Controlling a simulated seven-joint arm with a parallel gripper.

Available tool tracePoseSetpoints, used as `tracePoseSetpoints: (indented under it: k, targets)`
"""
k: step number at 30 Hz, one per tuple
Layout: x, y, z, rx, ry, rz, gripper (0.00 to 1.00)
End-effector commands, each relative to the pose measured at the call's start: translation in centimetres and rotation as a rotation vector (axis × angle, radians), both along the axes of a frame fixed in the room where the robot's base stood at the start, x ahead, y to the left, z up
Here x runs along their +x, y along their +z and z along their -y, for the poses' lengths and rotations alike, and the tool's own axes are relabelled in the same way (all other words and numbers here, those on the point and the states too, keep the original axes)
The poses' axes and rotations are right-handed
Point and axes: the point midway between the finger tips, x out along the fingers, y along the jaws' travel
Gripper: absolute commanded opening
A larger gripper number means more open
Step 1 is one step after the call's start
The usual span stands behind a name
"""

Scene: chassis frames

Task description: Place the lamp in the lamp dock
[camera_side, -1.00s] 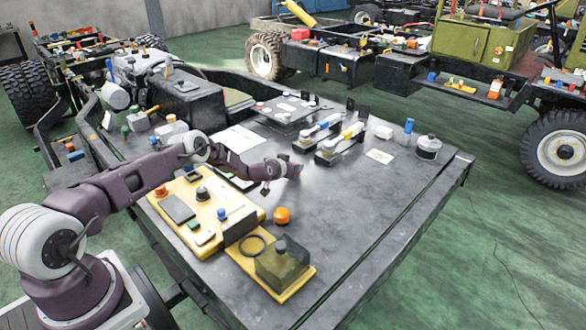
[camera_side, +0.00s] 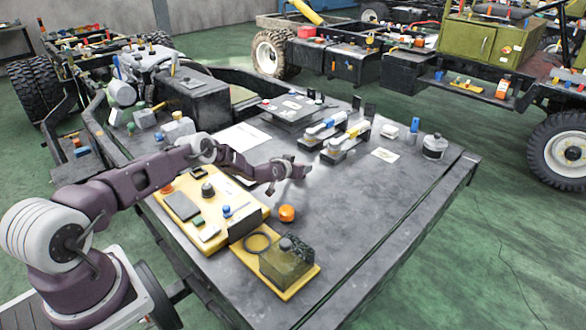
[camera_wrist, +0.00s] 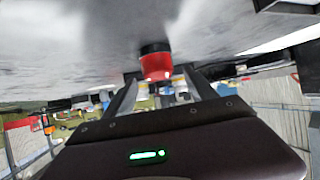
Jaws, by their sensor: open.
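An orange rounded piece with a dark part (camera_side: 287,213), which looks like the lamp, stands on the grey bench beside the yellow boards. My gripper (camera_side: 301,169) is above the bench, behind and slightly right of this piece, apart from it. In the wrist view a red cylinder with a black end (camera_wrist: 156,62) shows just beyond my open fingers (camera_wrist: 162,92); I cannot tell whether it is the same piece. The dock is not clearly identifiable. A yellow board (camera_side: 302,284) carries a dark ring (camera_side: 257,241) and an olive see-through box (camera_side: 285,262).
A larger yellow board (camera_side: 168,212) with knobs and blocks lies left of my gripper. Two dark holders with blue and yellow tools (camera_side: 345,140) stand behind it. A grey canister (camera_side: 434,147) stands at the right. The bench's right front area is bare.

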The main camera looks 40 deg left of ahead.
Motion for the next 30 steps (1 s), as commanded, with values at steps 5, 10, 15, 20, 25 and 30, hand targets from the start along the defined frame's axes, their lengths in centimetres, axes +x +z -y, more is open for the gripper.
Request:
tracePoseSetpoints:
  k: [5, 10, 15, 20, 25, 30]
  targets:
    - [-1.7, 0.9, 0.7, -0.002, -0.003, -0.004, 0.66]
    - [-4.4, 2.5, 1.7, -0.001, -0.003, -0.004, 0.66]
    - [-7.4, 4.2, 2.7, 0.001, -0.002, -0.002, 0.66]
    - [-9.2, 5.2, 3.4, 0.000, 0.000, -0.002, 0.66]
    - [-9.8, 5.5, 3.6, 0.000, 0.000, -0.002, 0.66]
    - [-9.2, 7.6, 4.5, -0.001, -0.031, -0.010, 0.66]
